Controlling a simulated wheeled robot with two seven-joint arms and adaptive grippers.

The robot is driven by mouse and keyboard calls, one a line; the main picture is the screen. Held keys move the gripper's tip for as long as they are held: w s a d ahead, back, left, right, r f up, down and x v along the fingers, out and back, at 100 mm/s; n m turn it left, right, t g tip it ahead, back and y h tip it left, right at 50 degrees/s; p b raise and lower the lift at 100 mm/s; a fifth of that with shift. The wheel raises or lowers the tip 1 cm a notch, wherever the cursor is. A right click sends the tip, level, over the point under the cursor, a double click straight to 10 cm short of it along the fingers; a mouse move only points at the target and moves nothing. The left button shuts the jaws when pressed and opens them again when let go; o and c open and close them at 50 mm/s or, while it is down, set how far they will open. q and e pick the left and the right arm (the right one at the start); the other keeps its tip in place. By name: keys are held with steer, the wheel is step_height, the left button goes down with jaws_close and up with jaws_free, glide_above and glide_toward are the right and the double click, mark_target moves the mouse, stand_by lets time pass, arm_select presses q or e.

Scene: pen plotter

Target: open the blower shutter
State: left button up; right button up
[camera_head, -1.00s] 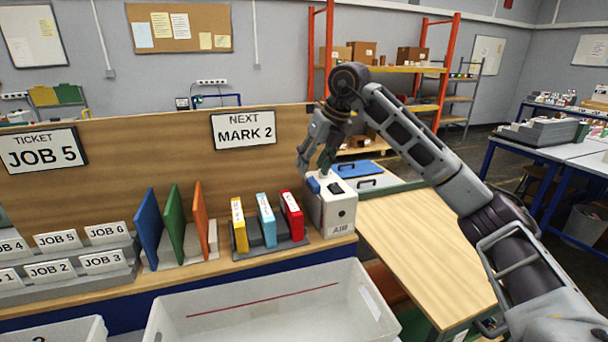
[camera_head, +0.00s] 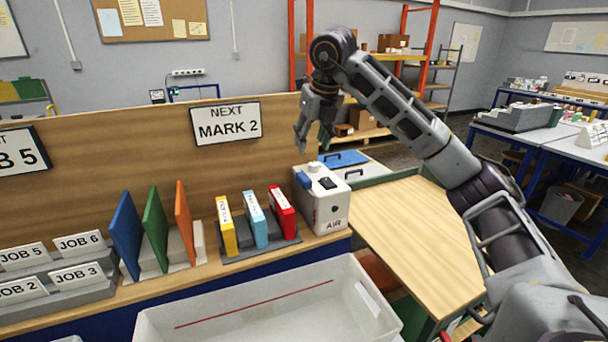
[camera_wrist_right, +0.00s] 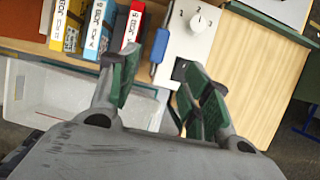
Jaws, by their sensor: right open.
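The blower is a white box (camera_head: 330,209) marked AIR at the right end of the wooden bench. A blue tab (camera_head: 303,180) sits at its upper left edge and also shows in the right wrist view (camera_wrist_right: 160,45); I cannot tell whether this is the shutter or how far open it is. The top carries a white knob (camera_wrist_right: 198,23) marked 1, 2, 3 and a dark switch (camera_head: 326,183). My right gripper (camera_head: 313,140) is open and empty, above the box and apart from it. Its fingers (camera_wrist_right: 157,62) partly cover the box in the wrist view. My left gripper is not in view.
Yellow, light blue and red binders (camera_head: 254,216) stand in a rack just left of the blower. Blue, green and orange panels (camera_head: 155,229) stand further left. A white bin (camera_head: 250,310) is in front. A wooden tabletop (camera_head: 420,230) to the right is clear.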

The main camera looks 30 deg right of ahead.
mark_target(304, 176)
steer(key=x, duration=1.2)
steer(key=shift+f, duration=0.1)
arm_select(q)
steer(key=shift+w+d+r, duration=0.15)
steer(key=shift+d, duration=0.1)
arm_select(e)
steer(key=shift+x, duration=0.75)
steer(key=c, duration=1)
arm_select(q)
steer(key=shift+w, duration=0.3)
arm_select(e)
jaws_close()
